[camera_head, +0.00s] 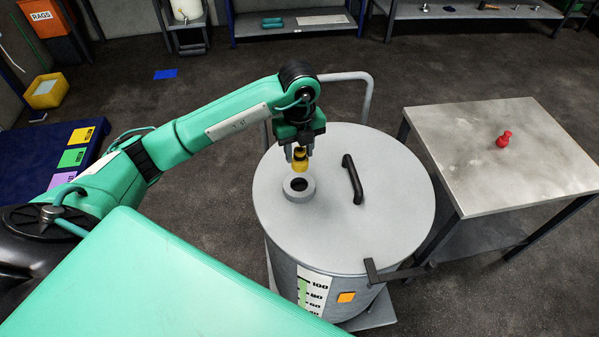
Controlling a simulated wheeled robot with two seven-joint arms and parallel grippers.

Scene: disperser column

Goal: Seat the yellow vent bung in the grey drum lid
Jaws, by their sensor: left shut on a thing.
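The grey drum lid (330,230) lies on the large drum in the middle of the view. A raised grey collar with a dark round opening (299,187) stands on the lid's left side. My left gripper (300,154) is shut on the yellow vent bung (300,163), pointing down over the collar. The bung is upright and appears just above the opening's far side; the exact gap cannot be told. Its upper part is partly hidden by the fingers. My right gripper is not in view.
A black handle (352,179) rises from the lid right of the collar. A bracket (395,271) juts at the lid's front right. A side table (500,165) with a red bung-like piece (504,139) stands right. A grey rail (367,90) is behind the drum.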

